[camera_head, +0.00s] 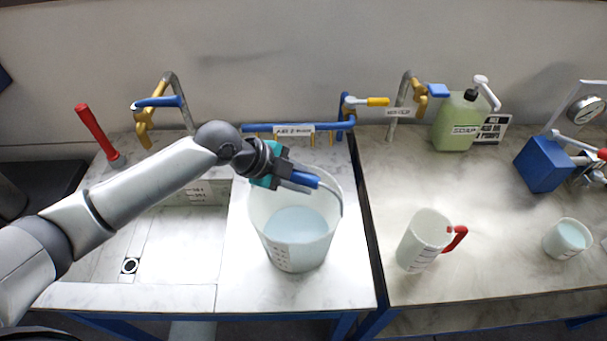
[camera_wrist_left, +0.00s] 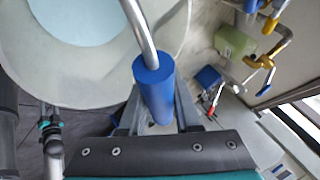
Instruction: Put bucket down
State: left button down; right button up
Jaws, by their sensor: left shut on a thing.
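A white bucket (camera_head: 297,255) holds pale blue liquid and is upright over the light counter section right of the sink. I cannot tell whether its base touches the counter. My left gripper (camera_head: 302,181) is shut on the blue grip of the bucket's metal handle, at the bucket's upper rim. In the left wrist view the blue grip (camera_wrist_left: 153,88) lies between the fingers of my left gripper (camera_wrist_left: 158,118), and the bucket (camera_wrist_left: 105,88) with its liquid fills the upper left.
A sink (camera_head: 165,245) is to the left, with a red upright handle (camera_head: 97,132) behind it. A blue pipe (camera_head: 300,127) runs behind the bucket. On the right counter stand a jug (camera_head: 422,240) with a red handle, a small cup (camera_head: 567,239) and a green soap container (camera_head: 456,122).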

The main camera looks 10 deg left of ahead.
pick_arm(q)
jog(key=shift+w+r, duration=0.1)
jog(key=shift+r, duration=0.1)
jog(key=c, duration=1.1)
grip_release()
jog(key=shift+f, duration=0.3)
jog(key=o, duration=0.5)
jog(key=shift+r, duration=0.1)
jog(key=shift+r, duration=0.15)
jog(key=v, duration=1.2)
jog(key=shift+b, duration=0.4)
